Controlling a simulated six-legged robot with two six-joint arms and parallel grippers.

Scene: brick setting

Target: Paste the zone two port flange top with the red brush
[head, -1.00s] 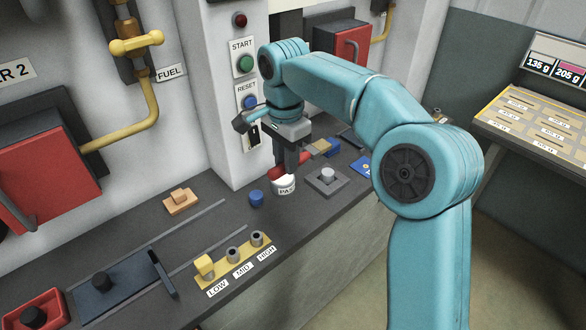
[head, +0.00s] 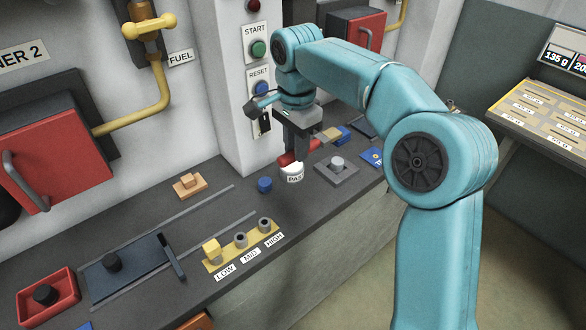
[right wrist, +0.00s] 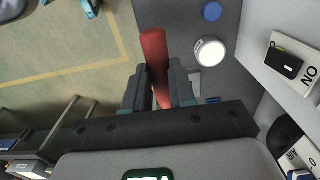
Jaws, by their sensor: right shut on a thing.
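My right gripper (head: 300,150) is shut on the red brush (head: 287,159), just above the white paste pot (head: 292,174) on the dark bench. In the right wrist view the red brush (right wrist: 154,60) sticks out from between the fingers of the right gripper (right wrist: 158,85). The pot's round white top (right wrist: 209,52) lies to its right there, apart from the brush in the picture. Whether the bristles carry paste cannot be seen. A red door (head: 55,152) stands under a sign ending in "ER 2" at the left; no port flange is clearly identifiable. My left gripper is not in view.
A blue knob (head: 264,184), a grey fixture with a peg (head: 337,171) and a yellow LOW/MID/HIGH stand (head: 240,247) are on the bench. A wall pillar with START and RESET buttons (head: 262,88) rises behind. The front bench strip right of the stand is clear.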

